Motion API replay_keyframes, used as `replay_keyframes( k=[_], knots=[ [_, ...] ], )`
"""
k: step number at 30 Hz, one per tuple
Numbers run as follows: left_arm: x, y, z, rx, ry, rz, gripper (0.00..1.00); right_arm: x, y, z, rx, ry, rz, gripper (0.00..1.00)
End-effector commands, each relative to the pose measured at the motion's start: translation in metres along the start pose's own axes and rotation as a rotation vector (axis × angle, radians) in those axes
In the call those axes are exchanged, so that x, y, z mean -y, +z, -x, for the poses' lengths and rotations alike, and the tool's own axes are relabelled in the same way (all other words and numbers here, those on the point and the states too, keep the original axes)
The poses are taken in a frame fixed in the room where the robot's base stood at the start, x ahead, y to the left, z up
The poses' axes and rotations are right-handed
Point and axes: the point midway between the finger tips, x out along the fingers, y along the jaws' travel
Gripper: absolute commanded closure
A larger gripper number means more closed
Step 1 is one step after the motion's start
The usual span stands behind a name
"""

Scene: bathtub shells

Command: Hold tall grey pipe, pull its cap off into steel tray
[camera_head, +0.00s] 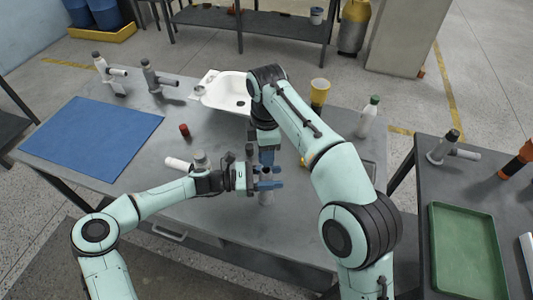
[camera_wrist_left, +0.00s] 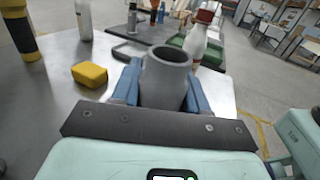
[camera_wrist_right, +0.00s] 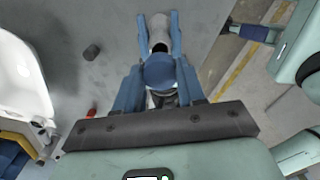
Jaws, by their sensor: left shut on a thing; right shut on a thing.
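The tall grey pipe (camera_head: 266,198) stands upright at the table's front. My left gripper (camera_head: 270,186) is shut on it. In the left wrist view the pipe (camera_wrist_left: 166,80) shows an open top between my blue fingers. My right gripper (camera_head: 267,158) points down just above and is shut on a round blue cap (camera_wrist_right: 158,73). In the right wrist view the cap is apart from the pipe's open end (camera_wrist_right: 158,32). The steel tray (camera_wrist_left: 125,51) lies beyond the pipe in the left wrist view; in the head view my right arm mostly covers it.
A yellow block (camera_wrist_left: 90,73) and a red-capped white bottle (camera_wrist_left: 197,40) are near the pipe. A white basin (camera_head: 225,88) lies behind my right gripper. A blue mat (camera_head: 90,138) covers the left. A side table with a green tray (camera_head: 434,225) is at right.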

Motion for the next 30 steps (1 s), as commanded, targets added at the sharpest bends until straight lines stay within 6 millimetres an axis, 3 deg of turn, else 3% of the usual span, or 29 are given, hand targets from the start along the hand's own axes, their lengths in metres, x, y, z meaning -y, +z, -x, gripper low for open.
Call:
replay_keyframes(
  k=[2, 3, 6, 17, 20, 30],
  knots=[
    [0.000, 0.000, 0.000, 0.000, 0.000, 0.000, 1.00, 0.000, 0.000, 0.000, 0.000, 0.000, 0.000, 0.97],
    [0.000, 0.000, 0.000, 0.000, 0.000, 0.000, 0.53, 0.000, 0.000, 0.000, 0.000, 0.000, 0.000, 0.97],
    [0.000, 0.000, 0.000, 0.000, 0.000, 0.000, 0.27, 0.000, 0.000, 0.000, 0.000, 0.000, 0.000, 0.97],
    [0.000, -0.001, 0.005, -0.001, 0.002, 0.000, 0.27, 0.000, 0.000, -0.001, 0.000, 0.000, 0.000, 0.97],
    [-0.001, -0.001, 0.018, -0.003, 0.003, -0.001, 0.27, 0.001, 0.000, -0.003, 0.000, -0.001, 0.000, 0.97],
    [-0.001, -0.001, 0.090, -0.002, 0.004, 0.000, 0.27, 0.002, 0.000, -0.009, -0.001, -0.004, 0.000, 0.97]
  ],
)
